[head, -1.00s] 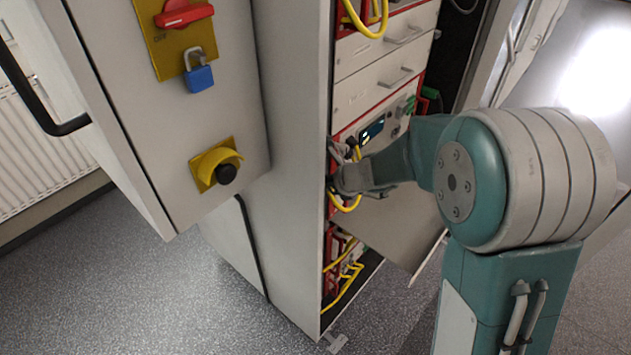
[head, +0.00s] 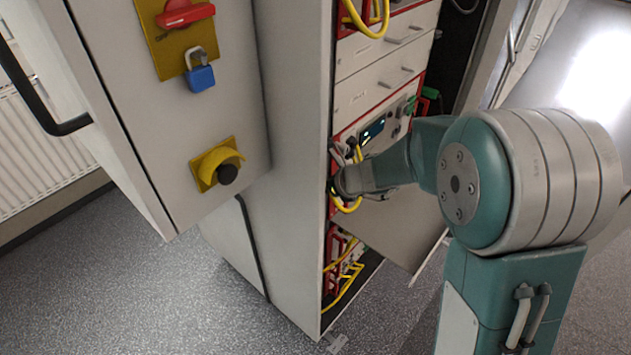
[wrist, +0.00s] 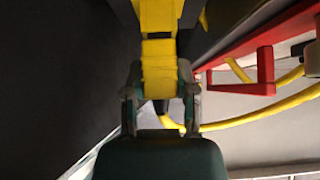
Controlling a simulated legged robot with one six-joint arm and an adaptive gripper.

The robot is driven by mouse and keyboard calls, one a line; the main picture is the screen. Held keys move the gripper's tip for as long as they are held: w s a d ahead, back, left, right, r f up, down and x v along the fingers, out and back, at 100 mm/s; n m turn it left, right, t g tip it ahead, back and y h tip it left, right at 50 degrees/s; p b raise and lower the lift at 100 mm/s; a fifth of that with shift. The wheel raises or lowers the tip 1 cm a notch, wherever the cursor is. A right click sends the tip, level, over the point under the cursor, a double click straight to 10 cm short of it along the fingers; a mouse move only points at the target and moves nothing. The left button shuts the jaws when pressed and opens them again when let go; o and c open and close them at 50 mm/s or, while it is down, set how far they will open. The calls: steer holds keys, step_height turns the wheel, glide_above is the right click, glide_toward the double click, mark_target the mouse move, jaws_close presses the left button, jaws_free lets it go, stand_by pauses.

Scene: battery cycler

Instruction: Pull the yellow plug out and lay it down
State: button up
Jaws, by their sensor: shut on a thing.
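The yellow plug (wrist: 159,70) is a ribbed block in the upper middle of the wrist view, with a wider part above. My gripper (wrist: 158,92) is shut on it, with one finger on each side. In the head view my gripper (head: 348,182) reaches the left side of the open cabinet, beside the yellow cables, and the plug cannot be made out there. The plug's far end is out of the wrist view, so I cannot tell whether it is seated in a socket.
A red bracket (wrist: 264,72) and a yellow cable (wrist: 260,115) lie close on the right in the wrist view. The cabinet's side panel (head: 292,200) stands left of my gripper. A grey door with a blue padlock (head: 200,77) is further left.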

steer(key=shift+s+d, duration=0.8)
steer(key=shift+d, duration=0.25)
steer(key=shift+s+d, duration=0.8)
steer(key=shift+d, duration=0.25)
